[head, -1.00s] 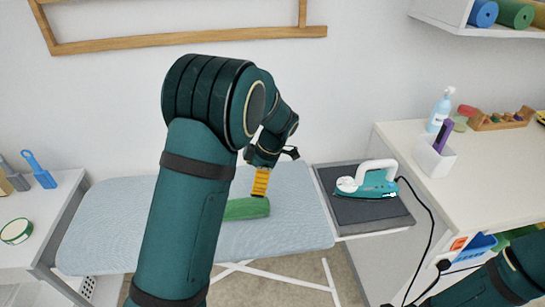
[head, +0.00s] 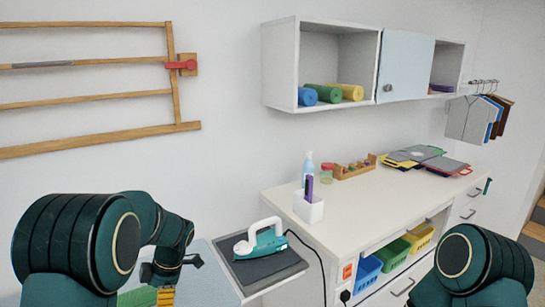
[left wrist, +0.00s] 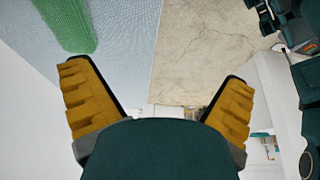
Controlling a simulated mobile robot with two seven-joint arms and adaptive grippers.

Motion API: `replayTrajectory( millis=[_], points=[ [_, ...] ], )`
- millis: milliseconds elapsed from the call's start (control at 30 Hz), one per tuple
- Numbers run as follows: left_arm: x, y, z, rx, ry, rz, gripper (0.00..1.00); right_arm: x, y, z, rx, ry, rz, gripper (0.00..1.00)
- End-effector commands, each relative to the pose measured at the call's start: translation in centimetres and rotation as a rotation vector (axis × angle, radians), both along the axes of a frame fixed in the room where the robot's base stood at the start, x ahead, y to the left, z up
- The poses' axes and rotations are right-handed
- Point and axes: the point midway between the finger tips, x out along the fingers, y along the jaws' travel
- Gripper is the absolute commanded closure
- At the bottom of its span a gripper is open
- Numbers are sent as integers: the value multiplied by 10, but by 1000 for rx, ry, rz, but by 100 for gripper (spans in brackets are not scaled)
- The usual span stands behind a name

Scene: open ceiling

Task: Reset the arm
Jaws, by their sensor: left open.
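My left arm comes in at the lower left of the head view, and its gripper (head: 166,297) shows at the bottom edge by the ironing board (head: 205,285). In the left wrist view the two yellow fingers of this gripper (left wrist: 155,75) are spread apart with nothing between them. A green roll (head: 138,297) lies on the board beside the gripper. It also shows at the top left of the left wrist view (left wrist: 68,22), apart from the fingers. My right arm shows only in part at the lower right of the head view; its gripper is not seen.
A teal and white iron (head: 262,240) stands on a dark pad at the board's right end. A white counter (head: 360,205) holds a spray bottle (head: 308,168) and folded cloths. A wall cabinet (head: 405,68) hangs above. Colored baskets (head: 392,254) sit under the counter.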

Motion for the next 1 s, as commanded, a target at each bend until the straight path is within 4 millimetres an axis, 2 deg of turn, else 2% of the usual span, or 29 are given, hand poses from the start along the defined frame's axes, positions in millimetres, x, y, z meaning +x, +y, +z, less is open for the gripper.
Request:
replayTrajectory(
  millis=[33, 267, 500, 700, 900, 1000],
  points=[
    [-6, -5, -18, -44, 23, -71, 0, 0, 0, 0, 0, 0, 0, 53],
    [-33, -40, -95, -271, 70, -481, 0, 0, 0, 0, 1, 0, 1, 53],
    [-82, -90, -166, -497, 31, -985, 0, 0, 0, 0, 0, 0, 0, 53],
    [-130, -133, -200, -593, -66, -1398, 0, 0, 0, 0, 0, 0, 0, 53],
    [-172, -165, -210, -578, -171, -1757, 0, 0, 0, 0, 0, 0, 0, 53],
    [-186, -174, -210, -547, -206, -1882, 0, 0, 0, 0, 0, 0, 0, 53]
  ],
)
